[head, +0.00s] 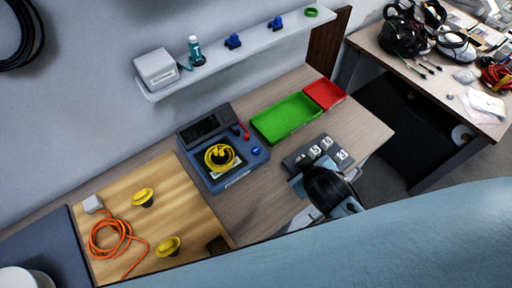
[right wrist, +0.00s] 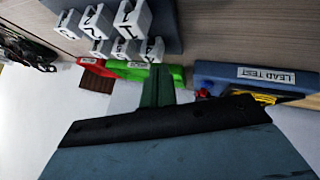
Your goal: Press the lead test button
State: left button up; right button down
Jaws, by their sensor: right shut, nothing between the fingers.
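The blue tester (head: 228,180) stands on the bench with a dark display at its back. A coiled yellow lead (head: 220,157) sits on its top. A small blue button (head: 256,151) is on its right side, with a red part (head: 245,132) behind it. My left gripper is not in view.
White numbered blocks (head: 314,152) stand on a dark rack close to my right gripper. Green (head: 287,119) and red (head: 324,94) trays lie behind. A wooden board (head: 185,205) with yellow parts and an orange cable (head: 112,240) is at left. A shelf (head: 250,48) runs above.

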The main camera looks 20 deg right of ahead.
jog(key=w+a+r+n+t+y, duration=0.35)
jog(key=w+r+n+t, duration=0.2)
jog(key=r, duration=0.25)
jog(key=w+a+r+n+t+y, duration=0.2)
jog(key=w+a+r+n+t, duration=0.25)
jog(key=w+r, duration=0.3)
jog(key=a+r+n+g+y+p, duration=0.2)
jog(key=a+r+n+g+y, duration=0.25)
jog(key=a+n+y, duration=0.55)
jog(key=s+d+f+n+g+h, duration=0.2)
jog(key=d+f+n+g+h, duration=0.4)
jog(key=f+n, duration=0.5)
jog(key=d+n+g, duration=0.2)
jog(key=d+n, duration=0.1)
jog(key=shift+f+g, duration=0.35)
